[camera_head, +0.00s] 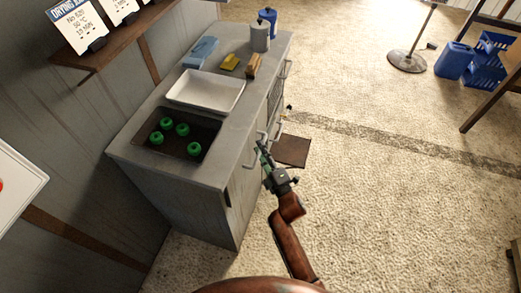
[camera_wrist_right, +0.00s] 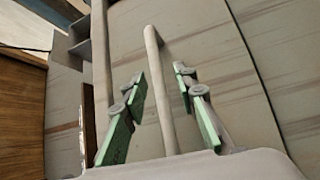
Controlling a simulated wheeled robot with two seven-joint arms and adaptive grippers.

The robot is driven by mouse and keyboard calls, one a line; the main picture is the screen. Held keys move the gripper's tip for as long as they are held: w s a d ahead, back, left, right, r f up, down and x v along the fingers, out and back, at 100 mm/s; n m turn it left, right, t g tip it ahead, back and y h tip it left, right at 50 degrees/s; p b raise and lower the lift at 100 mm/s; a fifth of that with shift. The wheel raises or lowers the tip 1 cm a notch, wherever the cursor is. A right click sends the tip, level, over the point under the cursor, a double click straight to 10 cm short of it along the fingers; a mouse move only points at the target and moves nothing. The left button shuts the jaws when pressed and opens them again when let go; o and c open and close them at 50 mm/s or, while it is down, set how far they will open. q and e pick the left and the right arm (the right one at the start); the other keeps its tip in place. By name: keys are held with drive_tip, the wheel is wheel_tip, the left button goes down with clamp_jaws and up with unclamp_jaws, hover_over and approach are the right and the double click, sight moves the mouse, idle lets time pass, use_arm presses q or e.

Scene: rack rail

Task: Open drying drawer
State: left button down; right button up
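The grey cabinet (camera_head: 215,205) stands against the wall, with several pale bar handles on its front side. My right gripper (camera_head: 262,146) is at the front side, at the nearest handle (camera_head: 250,156). In the right wrist view the green-padded fingers (camera_wrist_right: 158,105) are spread apart, and the pale handle bar (camera_wrist_right: 157,75) runs between them with gaps on both sides. The drawer front (camera_wrist_right: 195,50) behind the bar looks flush, streaked grey. My left gripper is not in view.
On the cabinet top are a dark tray (camera_head: 170,152) with several green round items, a white tray (camera_head: 200,104), a blue item (camera_head: 200,50) and canisters (camera_head: 260,37). A brown flat panel (camera_head: 291,151) lies beyond my right gripper.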

drive_tip(key=shift+c, duration=0.3)
clamp_jaws()
idle(0.3)
